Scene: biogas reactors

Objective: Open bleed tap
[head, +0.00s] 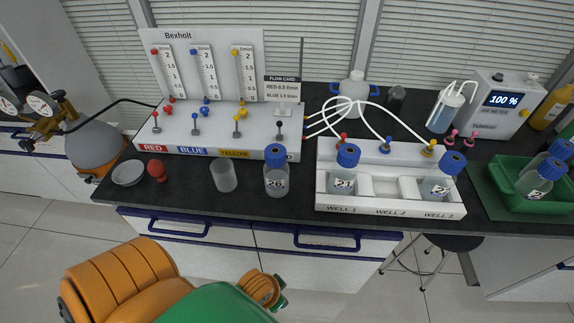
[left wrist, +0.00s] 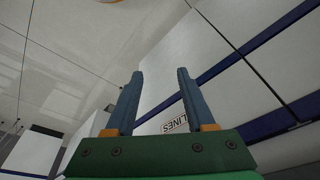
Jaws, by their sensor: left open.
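A white Bexholt gas panel (head: 185,138) stands at the back left of the bench. Along its base are a red tap (head: 155,121), a blue tap (head: 195,124), a yellow tap (head: 237,125) and a dark tap (head: 279,127), each with an upright stem. A small pale label sits behind the dark tap; I cannot read which tap is the bleed tap. In the left wrist view my left gripper (left wrist: 160,82) is open and empty, with cabinet fronts and floor beyond its fingers. My right gripper is not in view.
A beaker (head: 223,176), a bottle marked 26 (head: 276,175), a dish (head: 128,173) and a red bulb (head: 157,170) stand before the panel. A white well rack (head: 388,209) with bottles is to its right. A green tray (head: 510,180) is far right.

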